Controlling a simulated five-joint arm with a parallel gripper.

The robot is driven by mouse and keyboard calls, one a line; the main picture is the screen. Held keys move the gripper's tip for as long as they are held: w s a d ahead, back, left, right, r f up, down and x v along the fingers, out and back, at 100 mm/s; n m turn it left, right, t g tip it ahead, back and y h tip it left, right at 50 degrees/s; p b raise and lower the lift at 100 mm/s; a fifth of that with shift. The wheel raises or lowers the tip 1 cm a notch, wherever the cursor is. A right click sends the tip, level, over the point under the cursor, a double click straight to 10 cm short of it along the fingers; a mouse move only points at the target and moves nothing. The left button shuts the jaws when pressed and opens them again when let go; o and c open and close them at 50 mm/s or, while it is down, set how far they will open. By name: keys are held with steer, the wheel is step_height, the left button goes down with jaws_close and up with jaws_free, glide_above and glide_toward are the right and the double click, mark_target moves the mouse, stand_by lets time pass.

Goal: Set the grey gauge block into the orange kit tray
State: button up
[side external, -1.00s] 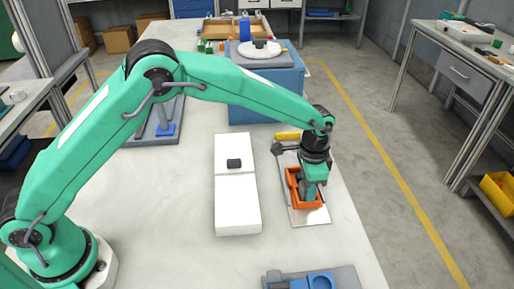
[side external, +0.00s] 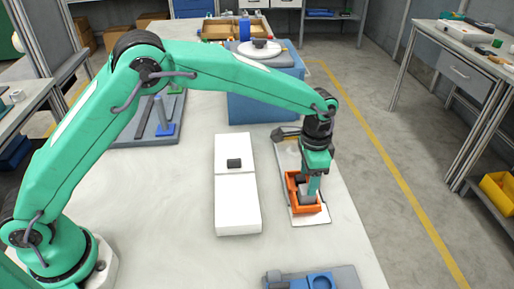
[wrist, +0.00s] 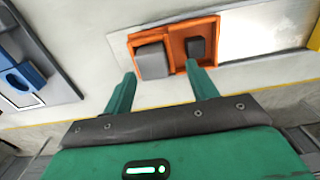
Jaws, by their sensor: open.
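The orange kit tray (side external: 291,194) lies on a pale plate near the right edge of the table. In the wrist view the tray (wrist: 166,38) has a light grey gauge block (wrist: 152,62) in its left part and a darker block (wrist: 195,47) in its right part. The grey block also shows in the side view (side external: 308,200). I cannot tell whether it lies fully flat. My gripper (side external: 312,190) is above the tray. In the wrist view its fingers (wrist: 165,82) are apart, with nothing held between them.
White boxes (side external: 238,203) with a small dark block (side external: 234,163) on top stand left of the tray. A blue bin (side external: 262,95) stands behind. A grey and blue fixture (side external: 312,279) is at the front. Bare table lies around the white boxes.

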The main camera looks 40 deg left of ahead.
mark_target(307, 185)
step_height(307, 185, up, 8)
steer(key=shift+r, duration=0.2)
steer(key=shift+w, duration=0.1)
stand_by(0.6)
steer(key=s+a+r+n+t, duration=0.1)
steer(key=s+a+r+n, duration=0.1)
steer(key=s+a+r, duration=0.5)
steer(key=s+a+r+n+t, duration=0.25)
steer(key=a+r, duration=0.25)
steer(key=a, duration=0.4)
steer(key=s+a+f+n+t, duration=0.1)
steer(key=s+a+n, duration=0.1)
steer(key=s+a, duration=0.3)
steer(key=s+a+f+n+t, duration=0.1)
steer(key=s+a, duration=0.4)
steer(key=s, duration=0.8)
steer(key=shift+s+f+n, duration=0.15)
steer(key=shift+f+n, duration=0.1)
steer(key=shift+n, duration=0.5)
